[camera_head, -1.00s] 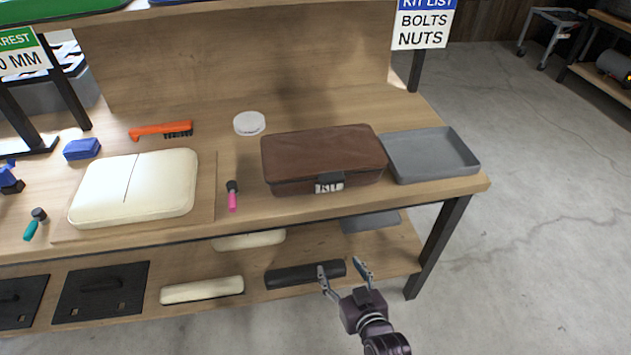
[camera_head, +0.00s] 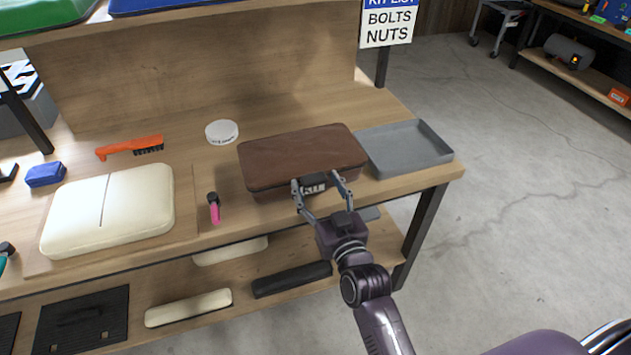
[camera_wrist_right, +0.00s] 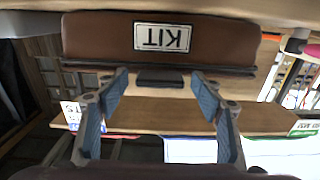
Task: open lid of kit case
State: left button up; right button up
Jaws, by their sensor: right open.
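The brown kit case (camera_head: 300,155) lies closed on the bench. Its KIT label and dark front tab face my right arm. In the right wrist view the case (camera_wrist_right: 90,35) appears upside down, with the white KIT label (camera_wrist_right: 161,38) and the dark tab (camera_wrist_right: 160,77) at the lid's edge. My right gripper (camera_head: 321,181) is open in front of the case. Its two fingers stand to either side of the tab in the picture, and nothing is between them. In the right wrist view the gripper (camera_wrist_right: 160,100) is also open. I cannot tell whether it touches the case. My left gripper is not in view.
A grey tray (camera_head: 405,147) stands right beside the case. A pink-handled tool (camera_head: 214,210), a white round container (camera_head: 222,131), an orange brush (camera_head: 130,147) and a cream case (camera_head: 110,210) lie to the left. The lower shelf (camera_head: 205,280) holds long pads.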

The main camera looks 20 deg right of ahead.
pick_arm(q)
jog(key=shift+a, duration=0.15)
pick_arm(e)
jog(key=shift+w, duration=0.45)
